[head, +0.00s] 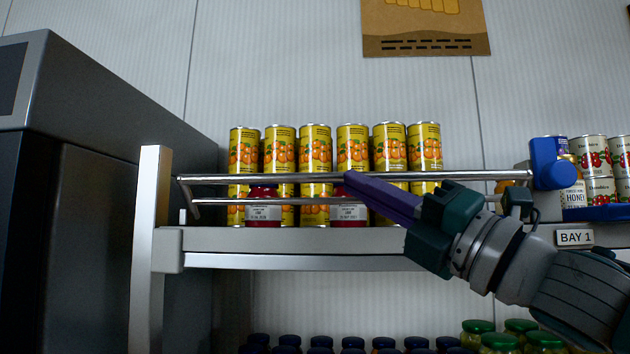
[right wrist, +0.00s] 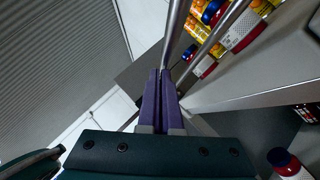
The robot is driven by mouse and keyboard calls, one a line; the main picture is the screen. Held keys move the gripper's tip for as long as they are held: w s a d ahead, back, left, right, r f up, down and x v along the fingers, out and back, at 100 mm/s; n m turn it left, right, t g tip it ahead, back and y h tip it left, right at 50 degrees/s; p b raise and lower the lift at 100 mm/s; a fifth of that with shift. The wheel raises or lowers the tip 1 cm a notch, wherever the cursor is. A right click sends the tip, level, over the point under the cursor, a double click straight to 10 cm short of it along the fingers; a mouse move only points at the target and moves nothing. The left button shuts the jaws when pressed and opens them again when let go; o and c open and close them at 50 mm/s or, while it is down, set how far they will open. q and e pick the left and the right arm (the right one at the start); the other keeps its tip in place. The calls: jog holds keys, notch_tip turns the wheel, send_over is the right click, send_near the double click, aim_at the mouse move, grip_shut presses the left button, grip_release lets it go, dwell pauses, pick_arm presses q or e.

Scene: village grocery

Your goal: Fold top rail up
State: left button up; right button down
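The top rail (head: 270,179) is a thin metal bar running across the front of the upper shelf, in front of the cans. A second, thinner bar (head: 292,201) runs below it. My right gripper (head: 348,180) comes in from the right, its purple fingers together and their tips at the top rail near its middle. In the right wrist view the fingers (right wrist: 161,76) lie side by side, with the end of the visible top rail (right wrist: 173,35) meeting their tips. I see no bar between them; whether they touch the rail is unclear. My left gripper is not in view.
A blue clamp-like part (head: 552,165) sits at the rail's right end. A dark cabinet (head: 90,200) stands at left. Blue-lidded jars (head: 350,343) are below.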

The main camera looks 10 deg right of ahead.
jog(key=shift+w+d+r+b, duration=0.25)
jog(key=shift+w+r, duration=0.35)
jog(key=shift+r, duration=0.15)
jog(key=shift+w+d+r+b, duration=0.1)
jog(key=shift+w+r+b, duration=0.15)
jog(key=shift+w+r, duration=0.45)
jog(key=shift+w+d+r+b, duration=0.25)
jog(key=shift+w+r, duration=0.3)
jog(key=shift+r, duration=0.2)
